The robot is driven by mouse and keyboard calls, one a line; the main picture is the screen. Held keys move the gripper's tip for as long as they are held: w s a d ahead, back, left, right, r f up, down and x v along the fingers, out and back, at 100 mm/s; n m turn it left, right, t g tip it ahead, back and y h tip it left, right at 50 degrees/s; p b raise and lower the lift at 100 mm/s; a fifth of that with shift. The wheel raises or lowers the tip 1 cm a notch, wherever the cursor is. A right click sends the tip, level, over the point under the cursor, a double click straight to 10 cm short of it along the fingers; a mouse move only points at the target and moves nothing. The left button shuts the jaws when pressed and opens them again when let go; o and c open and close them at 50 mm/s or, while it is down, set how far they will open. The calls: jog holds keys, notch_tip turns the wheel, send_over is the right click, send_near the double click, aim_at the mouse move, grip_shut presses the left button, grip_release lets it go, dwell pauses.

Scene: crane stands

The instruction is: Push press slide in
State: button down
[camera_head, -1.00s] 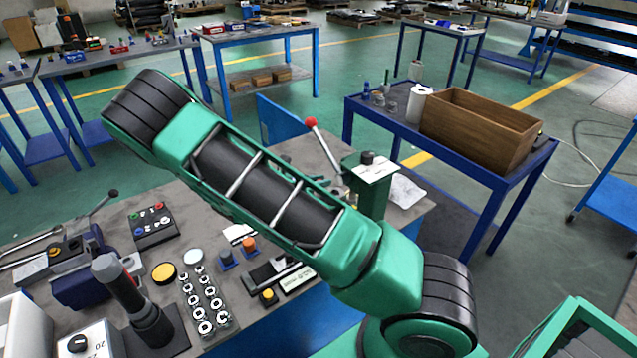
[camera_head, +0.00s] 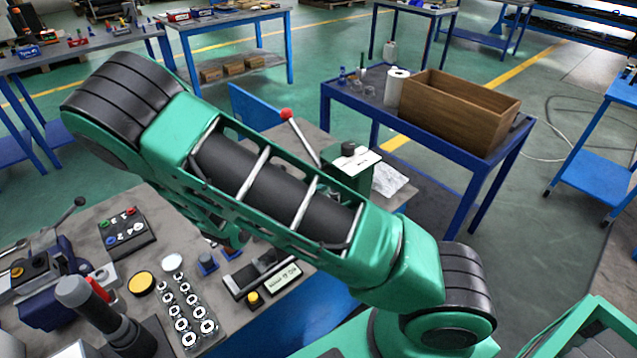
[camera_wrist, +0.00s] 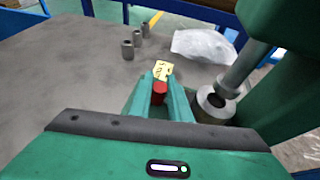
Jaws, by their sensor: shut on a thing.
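My gripper (camera_wrist: 160,100) shows in the wrist view with its green fingers close together around a small red piece (camera_wrist: 159,87). A pale yellow tag or block with dark marks (camera_wrist: 162,70) lies just beyond the red piece. I cannot tell whether the two are joined, or which part is the slide. The green press (camera_wrist: 285,100) stands close on the right, with a grey ram (camera_wrist: 241,72) above a round metal collar (camera_wrist: 214,103). In the head view the press (camera_head: 362,182) has a red-knobbed lever (camera_head: 286,114). My arm hides the gripper's fingertips there.
Several small grey metal cylinders (camera_wrist: 128,50) and a clear plastic bag (camera_wrist: 205,46) are on the grey bench beyond my gripper. The bench (camera_head: 95,210) also holds a button box (camera_head: 124,230) and a yellow disc (camera_head: 141,283). A wooden box (camera_head: 455,115) stands on the blue table behind.

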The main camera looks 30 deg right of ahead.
jog(key=shift+s, duration=0.15)
jog(key=c, duration=1.6)
grip_release()
jog(key=shift+c, duration=0.2)
jog(key=v, duration=1)
jog(key=shift+a, duration=0.35)
jog(key=shift+s, duration=0.1)
